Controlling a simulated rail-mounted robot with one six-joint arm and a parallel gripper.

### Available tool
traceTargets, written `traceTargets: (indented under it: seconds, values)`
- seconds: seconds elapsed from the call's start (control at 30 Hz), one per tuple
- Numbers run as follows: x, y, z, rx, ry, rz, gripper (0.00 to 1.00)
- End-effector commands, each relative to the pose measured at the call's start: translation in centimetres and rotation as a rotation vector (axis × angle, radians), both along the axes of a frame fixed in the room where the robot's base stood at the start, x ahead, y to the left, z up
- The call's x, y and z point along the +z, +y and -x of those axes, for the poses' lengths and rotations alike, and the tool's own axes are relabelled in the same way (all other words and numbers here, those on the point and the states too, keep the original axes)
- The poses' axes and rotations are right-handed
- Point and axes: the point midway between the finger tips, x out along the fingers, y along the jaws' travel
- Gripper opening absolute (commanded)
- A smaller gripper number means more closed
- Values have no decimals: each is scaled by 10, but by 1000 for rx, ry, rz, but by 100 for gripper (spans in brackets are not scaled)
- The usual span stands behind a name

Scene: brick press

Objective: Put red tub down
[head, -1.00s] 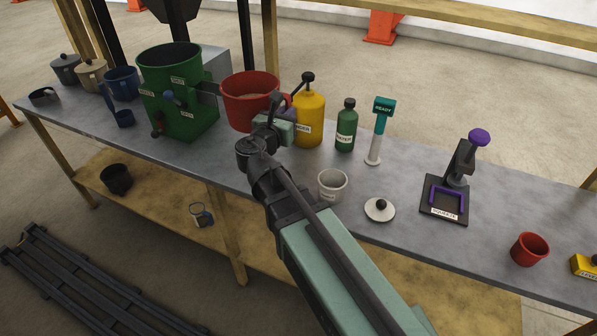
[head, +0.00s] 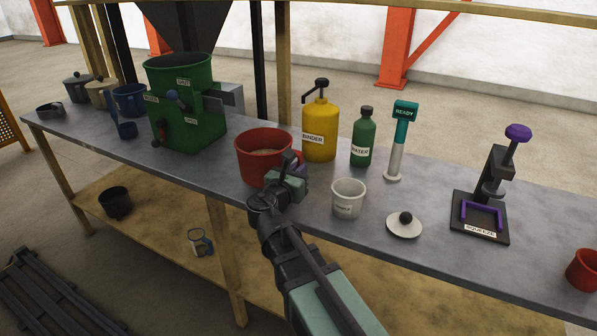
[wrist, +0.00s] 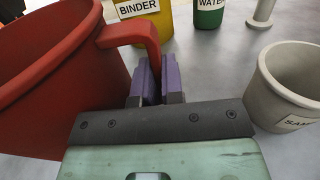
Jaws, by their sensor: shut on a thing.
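The red tub (head: 252,163) is upright at the front of the bench, right of the green machine. It holds some pale material. My gripper (head: 299,170) is at the tub's right side. In the wrist view, the purple fingers (wrist: 153,82) are shut on the handle of the red tub (wrist: 62,85). The tub's base is at or just above the bench top; I cannot tell whether it touches.
The green machine (head: 190,100) stands left of the tub. The yellow binder bottle (head: 320,120) and green water bottle (head: 362,140) stand behind. A pale sample cup (head: 348,198) is close right of my gripper, with a lid (head: 404,225) beyond.

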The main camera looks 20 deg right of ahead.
Motion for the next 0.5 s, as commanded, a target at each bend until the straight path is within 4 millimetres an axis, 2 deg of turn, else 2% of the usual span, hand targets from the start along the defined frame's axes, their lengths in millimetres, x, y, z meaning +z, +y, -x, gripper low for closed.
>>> traceTargets:
  seconds: [0.03,0.13,0.5]
  values:
    - [-19,0,0,0,-1,0,0]
    - [-34,0,0,0,-1,0,0]
    - [-35,0,0,0,-1,0,0]
